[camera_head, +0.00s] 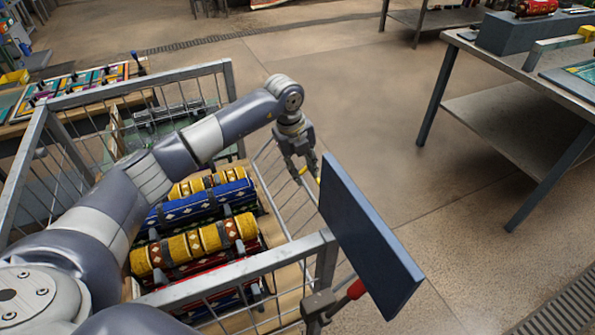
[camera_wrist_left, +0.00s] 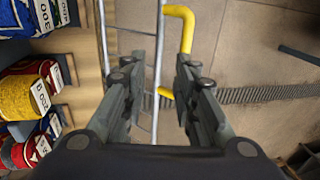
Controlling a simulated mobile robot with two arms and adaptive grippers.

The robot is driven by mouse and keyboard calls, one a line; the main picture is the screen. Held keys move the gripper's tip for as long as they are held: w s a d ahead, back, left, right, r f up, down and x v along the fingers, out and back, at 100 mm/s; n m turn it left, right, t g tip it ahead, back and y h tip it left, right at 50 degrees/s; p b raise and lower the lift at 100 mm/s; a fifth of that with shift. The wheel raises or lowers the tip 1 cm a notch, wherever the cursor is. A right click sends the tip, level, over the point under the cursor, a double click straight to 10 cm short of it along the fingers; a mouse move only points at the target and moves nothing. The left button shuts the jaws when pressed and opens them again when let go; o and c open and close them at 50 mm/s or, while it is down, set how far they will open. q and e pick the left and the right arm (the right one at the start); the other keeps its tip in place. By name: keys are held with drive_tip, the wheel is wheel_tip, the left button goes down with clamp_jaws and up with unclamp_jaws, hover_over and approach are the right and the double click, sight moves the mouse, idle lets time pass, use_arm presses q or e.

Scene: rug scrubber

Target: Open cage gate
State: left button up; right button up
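The wire cage (camera_head: 195,75) stands in front of me with metal bars. Its gate (camera_head: 290,190) is the low mesh side on the right, in line with the cage edge as far as I can tell. A yellow handle (camera_wrist_left: 187,28) is on the gate; a bit of it shows in the head view (camera_head: 303,171). My left gripper (camera_head: 306,172) is over the gate, pointing down at the handle. In the left wrist view its fingers (camera_wrist_left: 160,70) are open. A gate bar runs between them, and the handle passes behind the right finger. Contact cannot be told. My right gripper is out of view.
Rolled rugs (camera_head: 195,245) lie inside the cage. A blue-grey panel (camera_head: 370,240) and a red handle (camera_head: 355,289) stand near the cage's front right corner. A metal table (camera_head: 520,75) is at the right. The floor between is clear.

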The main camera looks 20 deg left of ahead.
use_arm(q)
drive_tip(key=shift+a, duration=0.1)
wheel_tip(320, 180, up, 12)
drive_tip(key=s+a, duration=0.1)
drive_tip(key=s, duration=0.1)
drive_tip(key=shift+a, duration=0.3)
drive_tip(key=shift+f, duration=0.1)
